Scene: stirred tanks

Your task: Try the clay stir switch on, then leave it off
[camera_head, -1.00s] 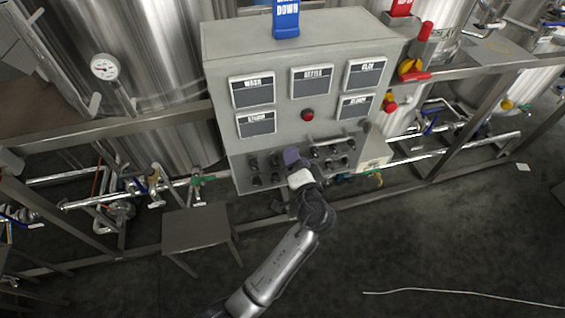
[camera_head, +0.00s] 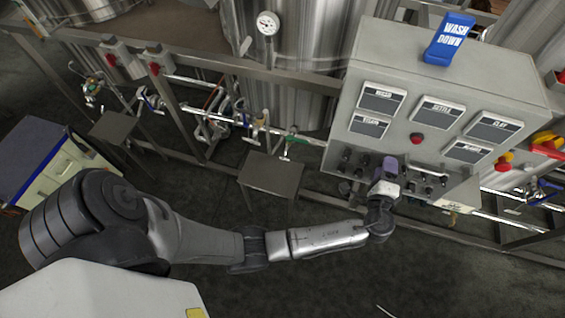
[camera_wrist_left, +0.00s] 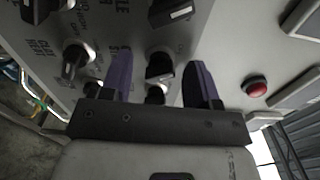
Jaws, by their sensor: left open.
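The grey control box (camera_head: 400,100) carries rows of black switch knobs along its lower front. My left gripper (camera_head: 387,168), with purple fingers, is at these knobs. In the left wrist view the open fingers (camera_wrist_left: 158,64) stand on either side of a black knob (camera_wrist_left: 160,68), with no clear grip on it. Its label is partly hidden behind a finger, so I cannot confirm that it is the clay stir switch. A knob labelled clay heat (camera_wrist_left: 75,60) is to the left. The knob's on or off position is unclear. My right gripper is out of view.
A red button (camera_head: 417,138) sits above the knobs; it also shows in the left wrist view (camera_wrist_left: 256,87). Label plates, including clay (camera_head: 493,127), are higher up.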

